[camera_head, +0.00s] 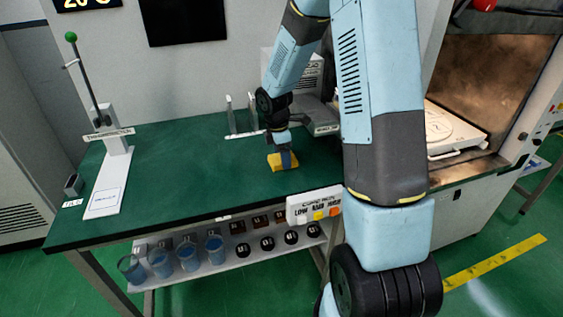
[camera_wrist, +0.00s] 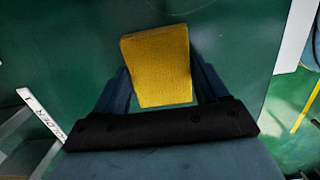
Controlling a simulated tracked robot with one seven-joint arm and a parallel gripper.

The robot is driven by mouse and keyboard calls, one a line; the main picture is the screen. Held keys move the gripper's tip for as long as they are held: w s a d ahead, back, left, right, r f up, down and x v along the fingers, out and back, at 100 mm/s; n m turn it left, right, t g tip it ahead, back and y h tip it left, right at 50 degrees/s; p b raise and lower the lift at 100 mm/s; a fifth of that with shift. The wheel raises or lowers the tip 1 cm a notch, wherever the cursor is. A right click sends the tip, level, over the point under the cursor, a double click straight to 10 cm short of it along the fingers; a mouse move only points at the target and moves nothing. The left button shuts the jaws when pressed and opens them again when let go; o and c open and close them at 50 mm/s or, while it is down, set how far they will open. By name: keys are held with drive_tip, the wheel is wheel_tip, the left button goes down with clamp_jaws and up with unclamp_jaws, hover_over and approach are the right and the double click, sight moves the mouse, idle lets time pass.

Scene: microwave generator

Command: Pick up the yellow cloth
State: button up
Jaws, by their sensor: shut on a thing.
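The yellow cloth (camera_head: 275,163) is a small flat block-like piece at the green table top (camera_head: 200,165), right of the table's middle in the head view. My gripper (camera_head: 284,160) points down at it from above. In the wrist view the yellow cloth (camera_wrist: 158,62) sits between the two dark fingers of my gripper (camera_wrist: 160,92), which are shut on it. I cannot tell whether the cloth is touching the table or just above it.
A holder with upright prongs (camera_head: 242,118) stands just behind my gripper. A thermometer stand (camera_head: 115,160) is at the left. A control box (camera_head: 313,205) is at the front edge. A shelf below holds several blue beakers (camera_head: 188,257). The table's left middle is clear.

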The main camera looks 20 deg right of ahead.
drive_tip(key=shift+r, duration=0.45)
wheel_tip(320, 180, up, 3)
drive_tip(key=shift+s+f, duration=0.1)
drive_tip(key=shift+f, duration=0.05)
drive_tip(key=s+d+r, duration=0.4)
drive_tip(key=s+r, duration=0.5)
drive_tip(key=s, duration=0.4)
drive_tip(key=shift+d+r, duration=0.15)
drive_tip(key=shift+r, duration=0.05)
drive_tip(key=shift+s, duration=0.1)
drive_tip(key=o, duration=0.5)
drive_tip(key=c, duration=0.3)
drive_tip(key=shift+c, duration=0.2)
